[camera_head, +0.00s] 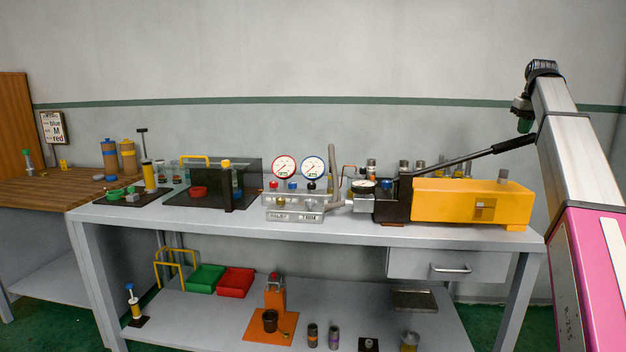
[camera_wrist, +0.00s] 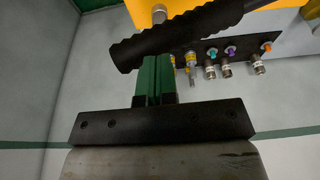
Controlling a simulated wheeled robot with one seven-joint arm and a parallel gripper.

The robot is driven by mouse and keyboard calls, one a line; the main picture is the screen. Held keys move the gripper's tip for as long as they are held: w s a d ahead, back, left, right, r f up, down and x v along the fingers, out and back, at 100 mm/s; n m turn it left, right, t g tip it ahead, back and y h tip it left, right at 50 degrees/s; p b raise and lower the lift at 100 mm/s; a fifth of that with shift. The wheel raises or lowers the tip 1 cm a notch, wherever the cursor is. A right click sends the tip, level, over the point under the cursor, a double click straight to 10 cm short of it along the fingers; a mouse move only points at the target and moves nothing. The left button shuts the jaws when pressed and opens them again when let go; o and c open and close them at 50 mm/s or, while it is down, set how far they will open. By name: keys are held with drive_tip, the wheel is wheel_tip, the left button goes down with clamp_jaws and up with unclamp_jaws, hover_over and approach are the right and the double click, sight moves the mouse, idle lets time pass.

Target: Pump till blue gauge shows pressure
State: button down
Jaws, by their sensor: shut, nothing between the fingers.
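The blue-rimmed gauge (camera_head: 312,170) stands upright on the manifold (camera_head: 292,206), beside a red-rimmed gauge (camera_head: 284,168). The dials are too small for me to read the pressure surely. The yellow pump (camera_head: 465,203) stands at the right end of the bench, with its lever (camera_head: 470,157) slanting up to the right. The lever's black grip (camera_head: 513,144) ends near my gripper (camera_head: 524,129). My gripper's green fingers are shut and empty, just above the grip. In the wrist view my fingers (camera_wrist: 154,58) lie right at the black grip (camera_wrist: 170,36); contact is unclear.
A row of fittings (camera_wrist: 225,55) with coloured rings is behind the lever. A dark panel (camera_head: 215,184) and small parts stand on the bench's left. The lower shelf holds green (camera_head: 206,277) and red (camera_head: 235,282) trays. Space above the lever is clear.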

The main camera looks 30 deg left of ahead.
sight(525, 145)
drive_tip(key=shift+f, duration=0.25)
drive_tip(key=shift+w+d+f, duration=0.1)
drive_tip(key=shift+d+f, duration=0.15)
drive_tip(key=shift+f, duration=0.65)
drive_tip(key=shift+w+d+f, duration=0.1)
drive_tip(key=shift+d+f, duration=0.1)
drive_tip(key=shift+f, duration=0.7)
drive_tip(key=shift+d+f, duration=0.25)
drive_tip(key=shift+f, duration=0.65)
drive_tip(key=shift+w+d+f, duration=0.1)
drive_tip(key=shift+d+f, duration=0.15)
drive_tip(key=shift+f, duration=0.9)
drive_tip(key=shift+w+d+f, duration=0.1)
drive_tip(key=shift+d+f, duration=0.1)
drive_tip(key=shift+f, duration=0.95)
drive_tip(key=shift+f, duration=0.1)
